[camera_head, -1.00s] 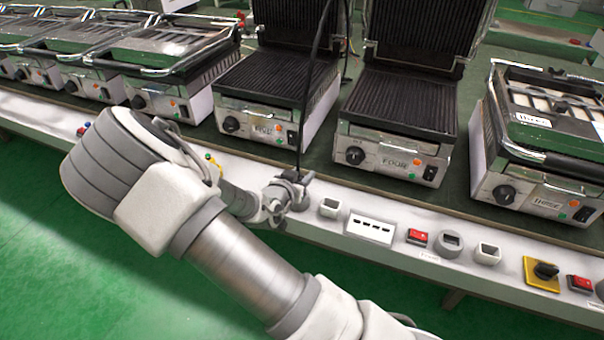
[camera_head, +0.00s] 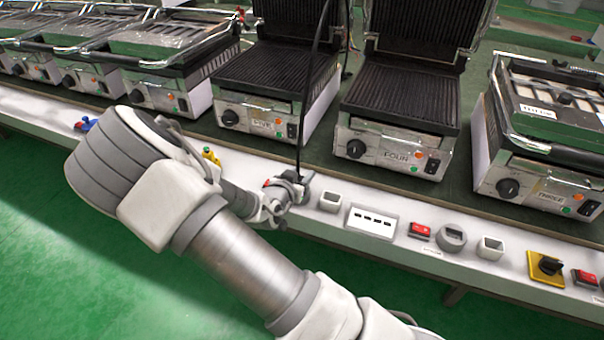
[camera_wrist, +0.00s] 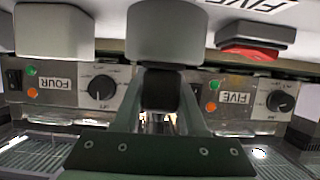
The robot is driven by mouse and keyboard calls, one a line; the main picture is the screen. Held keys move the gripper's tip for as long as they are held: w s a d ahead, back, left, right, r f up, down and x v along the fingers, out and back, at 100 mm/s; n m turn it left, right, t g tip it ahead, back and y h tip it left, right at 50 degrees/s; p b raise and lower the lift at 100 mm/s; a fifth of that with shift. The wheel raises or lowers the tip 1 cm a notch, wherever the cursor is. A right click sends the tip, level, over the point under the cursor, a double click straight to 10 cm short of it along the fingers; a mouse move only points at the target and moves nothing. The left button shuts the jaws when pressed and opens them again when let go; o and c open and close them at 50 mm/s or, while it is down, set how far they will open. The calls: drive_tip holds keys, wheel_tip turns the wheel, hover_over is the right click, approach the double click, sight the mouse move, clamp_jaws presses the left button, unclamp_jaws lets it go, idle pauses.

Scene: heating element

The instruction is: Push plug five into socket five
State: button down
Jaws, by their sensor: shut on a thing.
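Plug five shows in the wrist view as a dark block (camera_wrist: 160,91) between the fingers of my gripper (camera_wrist: 163,104), which is shut on it. In the head view my gripper (camera_head: 287,194) is at the white bench rail, and a black cable (camera_head: 306,110) rises from the plug there. Socket five is the grey rounded housing (camera_wrist: 166,32) right beyond the plug in the wrist view, in line with it. The plug overlaps the socket's lower edge in that view; I cannot tell how deep it sits. In the head view my gripper mostly hides the socket.
A red switch (camera_wrist: 252,48) and a square grey socket (camera_wrist: 50,31) flank socket five. Grill five (camera_head: 262,124) and grill four (camera_head: 392,157) stand behind the rail. A white port strip (camera_head: 372,222) lies further right. The green floor (camera_head: 60,270) in front is clear.

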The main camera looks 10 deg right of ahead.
drive_tip(key=shift+f, duration=0.25)
drive_tip(key=shift+c, duration=1.9)
unclamp_jaws()
drive_tip(key=shift+r, duration=0.1)
drive_tip(key=p+v, duration=0.6)
drive_tip(key=v, duration=1.1)
drive_tip(key=shift+s+a, duration=0.2)
drive_tip(key=shift+s, duration=0.05)
